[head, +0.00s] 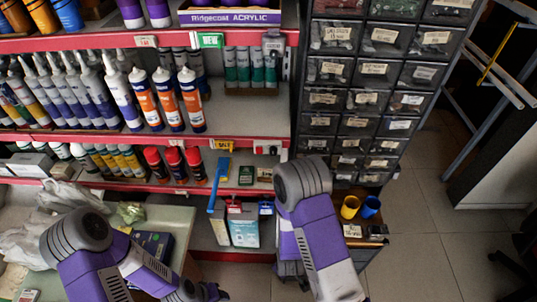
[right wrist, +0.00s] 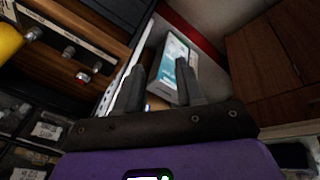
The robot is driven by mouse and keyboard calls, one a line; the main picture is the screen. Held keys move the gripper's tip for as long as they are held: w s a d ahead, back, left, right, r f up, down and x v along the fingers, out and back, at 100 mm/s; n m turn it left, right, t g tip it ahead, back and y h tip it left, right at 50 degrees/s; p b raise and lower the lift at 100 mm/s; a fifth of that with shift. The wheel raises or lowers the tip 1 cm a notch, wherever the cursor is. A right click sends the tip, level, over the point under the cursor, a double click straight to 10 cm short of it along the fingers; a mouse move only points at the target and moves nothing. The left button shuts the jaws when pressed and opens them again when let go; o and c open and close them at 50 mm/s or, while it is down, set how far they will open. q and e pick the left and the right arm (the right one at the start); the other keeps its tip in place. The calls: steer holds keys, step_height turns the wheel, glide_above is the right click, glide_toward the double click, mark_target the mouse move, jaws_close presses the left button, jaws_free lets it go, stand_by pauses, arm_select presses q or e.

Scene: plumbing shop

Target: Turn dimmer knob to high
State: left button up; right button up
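In the right wrist view, small round metallic knob-like fittings sit on a wooden panel at the upper left.
A white and teal box (right wrist: 172,68) lies beyond the right fingers. A yellow cup (head: 350,207) and a blue cup (head: 370,206) stand on a wooden cabinet below dark labelled drawers (head: 355,122). Red-edged shelves (head: 230,130) hold tubes at left. Floor (head: 425,220) is clear at right.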

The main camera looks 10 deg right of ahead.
steer(key=w+d+r+n+t+h, duration=0.1)
steer(key=w+r+n+t+h, duration=0.25)
steer(key=w+r+n, duration=0.3)
steer(key=n+t+h+p, duration=0.3)
steer(key=n+t, duration=0.7)
glide_toward(272, 154)
steer(key=w, duration=0.2)
steer(key=shift+g+y, duration=0.25)
steer(key=x, duration=0.4)
steer(key=d+x, duration=0.1)
steer(key=x, duration=0.1)
steer(key=shift+w+d+r, duration=0.1)
steer(key=shift+r, duration=0.25)
jaws_close()
